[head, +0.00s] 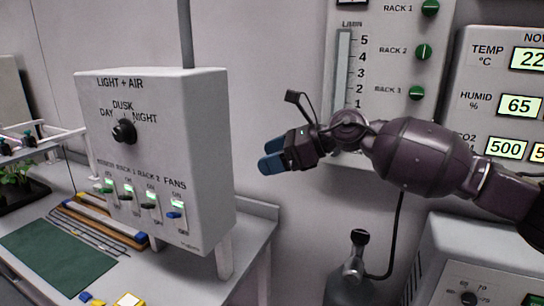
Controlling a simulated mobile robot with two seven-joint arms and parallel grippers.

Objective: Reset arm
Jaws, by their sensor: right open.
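My right gripper (271,157) reaches in from the right in the head view, with two blue fingertips apart and nothing between them. It hangs in the air to the right of the light and air control box (212,150), apart from it. My left gripper is not in view.
The control box carries a dial (124,132) and a row of switches. Behind my right arm are a rack flow panel (390,80) with green knobs and a display panel (490,60). A green mat (58,258) lies at lower left. A bottle-like item (352,275) stands at bottom centre.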

